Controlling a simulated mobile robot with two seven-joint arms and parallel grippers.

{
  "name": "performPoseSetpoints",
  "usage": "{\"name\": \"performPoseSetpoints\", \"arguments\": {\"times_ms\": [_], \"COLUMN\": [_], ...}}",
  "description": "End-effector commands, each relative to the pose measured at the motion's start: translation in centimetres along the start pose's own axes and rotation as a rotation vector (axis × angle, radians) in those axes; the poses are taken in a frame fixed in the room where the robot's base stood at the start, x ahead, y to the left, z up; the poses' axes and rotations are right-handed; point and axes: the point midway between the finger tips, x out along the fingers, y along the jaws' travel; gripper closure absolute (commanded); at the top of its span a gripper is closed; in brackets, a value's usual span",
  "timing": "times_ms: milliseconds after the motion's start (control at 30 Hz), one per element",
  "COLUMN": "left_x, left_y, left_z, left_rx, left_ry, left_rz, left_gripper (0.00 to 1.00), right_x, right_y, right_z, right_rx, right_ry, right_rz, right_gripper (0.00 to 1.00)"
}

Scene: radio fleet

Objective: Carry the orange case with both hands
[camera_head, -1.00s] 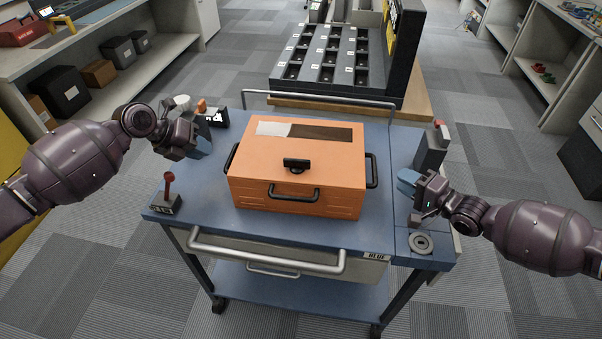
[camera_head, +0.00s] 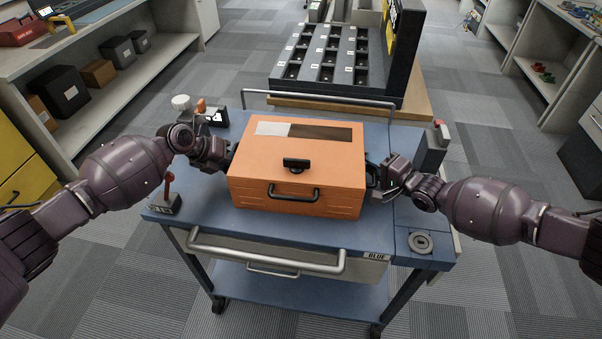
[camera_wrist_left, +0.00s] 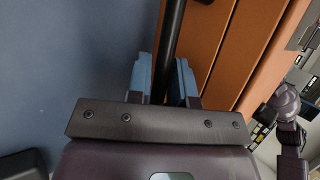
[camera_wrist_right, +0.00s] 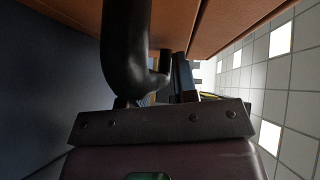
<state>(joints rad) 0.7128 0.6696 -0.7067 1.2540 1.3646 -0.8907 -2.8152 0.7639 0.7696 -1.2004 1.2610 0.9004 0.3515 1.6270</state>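The orange case (camera_head: 330,183) rests closed on the blue cart top, with black handles at its sides and front. My left gripper (camera_head: 229,158) is at the case's left side. In the left wrist view its blue fingers (camera_wrist_left: 163,82) lie close on both sides of the black side handle (camera_wrist_left: 172,30) and appear shut on it. My right gripper (camera_head: 374,179) is at the right side handle. In the right wrist view that handle (camera_wrist_right: 125,50) hides one finger, while the other finger (camera_wrist_right: 184,78) shows beside it; how tightly they close is unclear.
The blue cart (camera_head: 270,230) has a front push bar (camera_head: 265,256) and a rear rail. A red-knobbed lever (camera_head: 167,195) stands at its left, a dark box (camera_head: 432,150) at its right. Behind is a table with a slotted black rack (camera_head: 325,60). Shelves line both sides, with carpet between.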

Motion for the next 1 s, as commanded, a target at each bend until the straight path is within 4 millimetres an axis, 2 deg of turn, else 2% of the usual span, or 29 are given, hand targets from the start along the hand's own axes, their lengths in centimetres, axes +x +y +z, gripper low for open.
{"name": "performPoseSetpoints", "arguments": {"times_ms": [100,233,300,1000], "left_x": [-0.01,-0.02,-0.03,-0.07], "left_y": [-0.01,-0.01,0.00,0.07], "left_z": [0.01,0.01,0.02,0.04], "left_rx": [0.000,0.000,0.000,-0.001], "left_ry": [0.000,0.000,0.000,-0.001], "left_rz": [0.000,0.000,0.000,0.001], "left_gripper": [0.80,0.98,1.00,1.00], "right_x": [-0.02,-0.03,-0.03,-0.07], "right_y": [0.00,0.00,0.01,0.03], "right_z": [0.00,0.00,0.00,-0.02], "right_rx": [0.000,0.000,0.000,0.002], "right_ry": [0.000,0.000,0.000,0.000], "right_rz": [0.000,0.000,0.000,0.001], "right_gripper": [0.73,0.92,1.00,1.00]}}
